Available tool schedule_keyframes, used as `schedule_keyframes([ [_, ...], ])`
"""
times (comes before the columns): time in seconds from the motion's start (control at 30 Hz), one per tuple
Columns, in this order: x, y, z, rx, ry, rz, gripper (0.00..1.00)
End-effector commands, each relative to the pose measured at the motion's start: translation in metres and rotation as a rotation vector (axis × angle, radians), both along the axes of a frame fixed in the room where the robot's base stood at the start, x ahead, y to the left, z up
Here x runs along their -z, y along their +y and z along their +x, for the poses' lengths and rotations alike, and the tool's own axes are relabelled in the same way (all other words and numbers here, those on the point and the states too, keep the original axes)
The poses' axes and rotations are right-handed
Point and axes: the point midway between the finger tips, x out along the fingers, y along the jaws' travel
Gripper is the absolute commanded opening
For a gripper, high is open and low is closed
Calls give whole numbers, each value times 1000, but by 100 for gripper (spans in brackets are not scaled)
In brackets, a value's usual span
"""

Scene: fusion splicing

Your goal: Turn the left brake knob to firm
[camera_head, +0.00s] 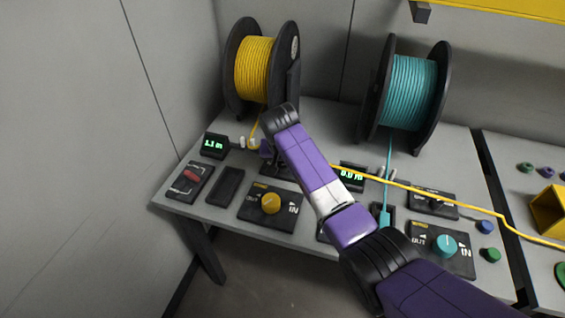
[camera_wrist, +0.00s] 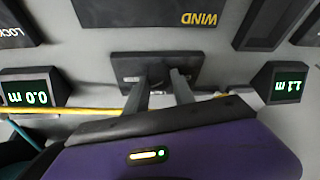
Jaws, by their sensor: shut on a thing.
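My gripper (camera_wrist: 158,78) is shut in the wrist view, its two fingers reaching onto a small dark panel (camera_wrist: 124,63). The left brake knob is between the fingertips and hardly shows; its pointing direction cannot be read. In the head view my purple arm reaches to the left station below the yellow spool (camera_head: 255,68), and it hides the fingertips and most of that panel. The yellow winding knob (camera_head: 271,203) stands on its OUT/IN panel in front, apart from my gripper.
The left display (camera_head: 214,146) reads 1.1 m; the other display (camera_head: 352,177) reads 0.0 m. A yellow fibre (camera_head: 460,202) runs right across the table. A teal spool (camera_head: 408,92) and teal knob (camera_head: 444,245) are at the right station. A red switch (camera_head: 191,176) is far left.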

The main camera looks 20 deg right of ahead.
Motion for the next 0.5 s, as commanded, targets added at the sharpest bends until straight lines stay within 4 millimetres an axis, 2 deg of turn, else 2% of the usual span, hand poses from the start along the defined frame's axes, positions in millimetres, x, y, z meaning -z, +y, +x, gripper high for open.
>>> schedule_keyframes([
  [0.37,0,0,0,5,0,1,0],
  [0.4,0,0,0,5,0,1,34],
  [0.5,0,0,0,5,0,1,51],
])
